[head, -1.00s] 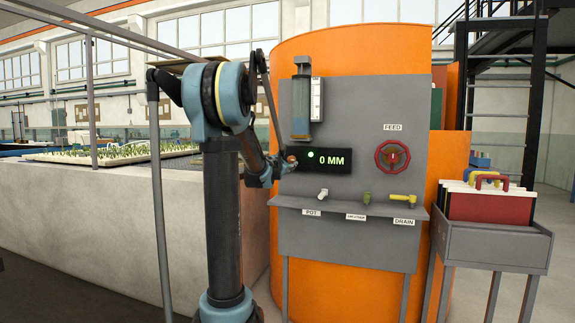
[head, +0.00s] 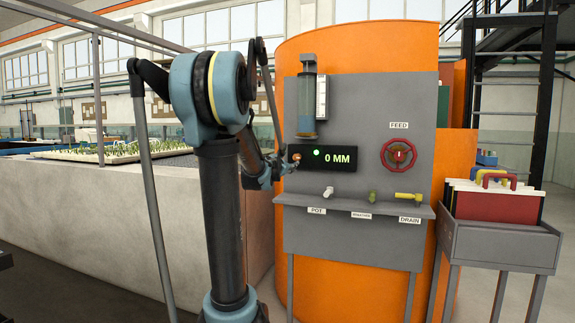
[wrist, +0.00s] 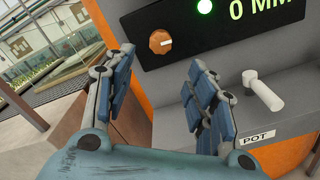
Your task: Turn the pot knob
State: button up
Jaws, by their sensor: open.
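A round orange knob (wrist: 160,41) with a pale pointer line sits at the left end of the black display, and shows small in the head view (head: 296,157). A white lever tap (wrist: 264,91) stands above the "POT" label (wrist: 258,139); the head view shows this tap (head: 328,192) too. My gripper (wrist: 160,65) is open and empty, its two blue-padded fingers apart in front of the panel. In the wrist view the orange knob appears between and beyond the fingertips, and the white tap is right of the right finger. I see no contact with either.
The display (head: 330,158) reads 0 MM beside a green light. The grey panel (head: 352,110) also bears a red FEED wheel (head: 398,154), an olive tap (head: 372,197) and a yellow DRAIN tap (head: 408,196). A grey ledge (head: 426,211) juts out below. A concrete trough (head: 90,220) stands left.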

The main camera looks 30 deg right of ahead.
aim_at(296, 158)
jog(key=v, duration=0.5)
jog(key=shift+m, duration=0.3)
jog(key=x, duration=1.7)
jog(key=shift+d, duration=0.2)
jog(key=shift+r, duration=0.1)
jog(key=c, duration=1.1)
